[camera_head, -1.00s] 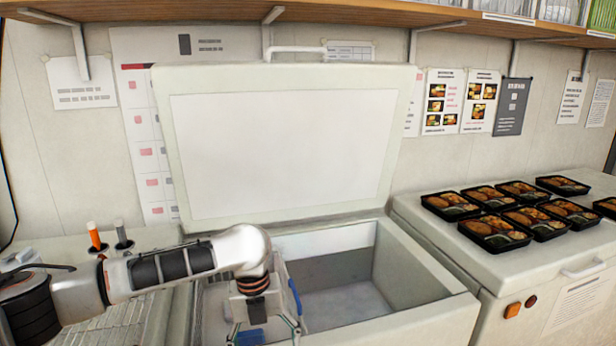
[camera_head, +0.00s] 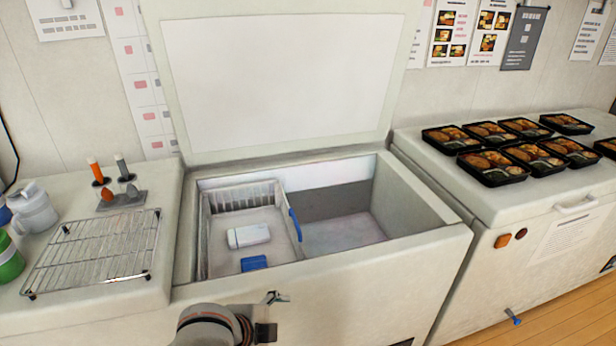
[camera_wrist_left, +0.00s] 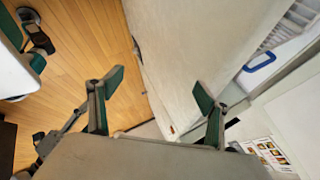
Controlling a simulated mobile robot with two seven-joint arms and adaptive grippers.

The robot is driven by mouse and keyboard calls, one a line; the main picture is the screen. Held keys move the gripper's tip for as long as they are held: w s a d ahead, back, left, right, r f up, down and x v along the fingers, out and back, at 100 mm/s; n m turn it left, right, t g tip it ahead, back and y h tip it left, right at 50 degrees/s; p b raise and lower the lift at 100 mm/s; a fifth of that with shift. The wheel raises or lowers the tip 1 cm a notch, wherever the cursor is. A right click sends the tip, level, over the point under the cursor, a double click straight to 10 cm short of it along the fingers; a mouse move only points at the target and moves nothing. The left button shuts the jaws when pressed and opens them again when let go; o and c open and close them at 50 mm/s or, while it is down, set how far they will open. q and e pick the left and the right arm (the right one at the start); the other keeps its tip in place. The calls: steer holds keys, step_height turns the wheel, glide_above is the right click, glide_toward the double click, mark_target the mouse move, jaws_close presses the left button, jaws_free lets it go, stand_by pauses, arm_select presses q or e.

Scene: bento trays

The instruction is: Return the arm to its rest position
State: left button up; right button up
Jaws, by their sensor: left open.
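In the left wrist view my left gripper (camera_wrist_left: 157,80) is open. Its two green-padded fingers are spread with nothing between them, in front of the freezer's pale side. In the head view only part of my arm shows at the bottom middle, below the front edge of the open chest freezer (camera_head: 330,285). The gripper is outside the freezer and apart from the basket. The white wire basket (camera_head: 240,197) sits in the freezer's left half, with a white box (camera_head: 248,236) and a blue item (camera_head: 254,263) inside.
The freezer lid (camera_head: 280,80) stands open. A wire rack (camera_head: 95,255) and pale jug (camera_head: 32,208) are on the left counter. Several bento trays (camera_head: 493,168) sit on the right-hand freezer (camera_head: 420,165). Wooden floor (camera_head: 560,300) shows at lower right.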

arm_select(q)
steer(key=s+a+n+y, duration=0.3)
steer(key=s+a+n, duration=0.1)
steer(key=a, duration=0.6)
steer(key=s+a+n+t+y, duration=0.1)
steer(key=s+a+n+y, duration=0.3)
steer(key=a, duration=0.6)
steer(key=s+a+n+y, duration=0.2)
steer(key=s+a+n, duration=0.25)
steer(key=a, duration=0.55)
steer(key=d+f+n+t+h+b, duration=0.1)
steer(key=d+f+h, duration=0.6)
steer(key=d+f, duration=0.8)
steer(key=f+n+t, duration=0.1)
steer(key=t, duration=0.1)
steer(key=shift+w+d+f+t, duration=0.15)
steer(key=shift+d+f+t, duration=0.05)
steer(key=shift+d+t, duration=0.15)
